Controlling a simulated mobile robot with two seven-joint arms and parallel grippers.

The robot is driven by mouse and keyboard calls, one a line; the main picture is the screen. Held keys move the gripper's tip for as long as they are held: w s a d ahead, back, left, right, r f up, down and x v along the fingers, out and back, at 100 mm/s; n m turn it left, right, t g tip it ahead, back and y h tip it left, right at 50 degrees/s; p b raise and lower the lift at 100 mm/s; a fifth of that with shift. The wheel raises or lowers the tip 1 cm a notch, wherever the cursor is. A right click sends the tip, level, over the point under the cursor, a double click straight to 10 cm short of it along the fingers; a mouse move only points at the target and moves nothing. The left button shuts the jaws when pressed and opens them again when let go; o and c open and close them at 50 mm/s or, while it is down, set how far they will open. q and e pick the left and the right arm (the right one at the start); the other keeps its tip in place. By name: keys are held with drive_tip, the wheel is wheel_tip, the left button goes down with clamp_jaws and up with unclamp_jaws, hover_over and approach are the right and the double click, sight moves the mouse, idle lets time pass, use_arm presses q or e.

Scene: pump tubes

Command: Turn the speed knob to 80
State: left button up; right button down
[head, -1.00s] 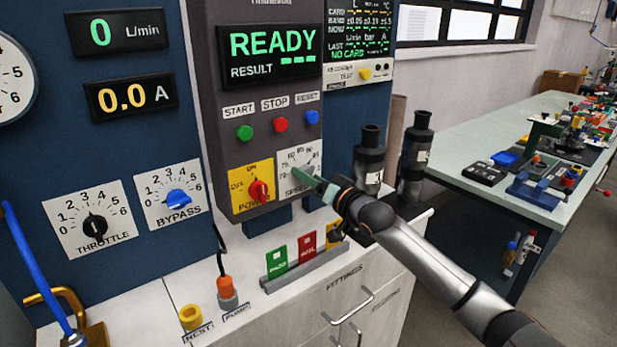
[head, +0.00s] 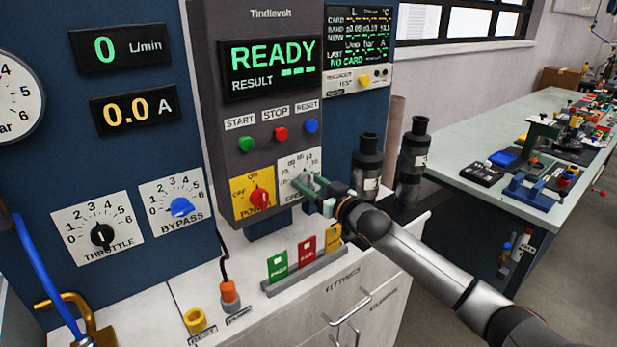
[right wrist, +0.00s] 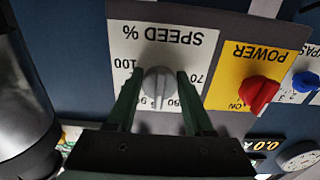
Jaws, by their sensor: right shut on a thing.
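The speed knob is a round grey knob (right wrist: 158,84) with a raised ridge, on a white dial plate (right wrist: 129,45) marked SPEED %, upside down in the right wrist view. The ridge runs up and down there; its exact reading is unclear among the partly hidden numbers. My right gripper (right wrist: 158,92) has one green finger on each side of the knob and is shut on it. In the head view, the right gripper (head: 308,184) reaches the dial plate (head: 284,166) from the right and hides much of the knob. My left gripper is not in view.
The red power knob (head: 259,197) on its yellow plate is close to the left of the dial. Green, red and blue buttons (head: 281,133) are above. Two black cylinders (head: 367,165) stand right of the panel. Coloured cards (head: 306,242) stand in a holder below.

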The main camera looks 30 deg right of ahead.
drive_tip(key=n+p, duration=0.1)
drive_tip(key=n, duration=0.1)
drive_tip(key=shift+r+n, duration=0.1)
drive_tip(key=shift+n, duration=0.3)
drive_tip(key=shift+d+n+p, duration=0.1)
drive_tip(key=shift+n+p, duration=0.35)
drive_tip(key=shift+n, duration=1.05)
drive_tip(key=shift+c, duration=1.9)
unclamp_jaws()
drive_tip(key=s, duration=1.2)
drive_tip(key=shift+s+d+b, duration=0.25)
drive_tip(key=shift+d+b, duration=0.1)
drive_tip(key=shift+d, duration=0.1)
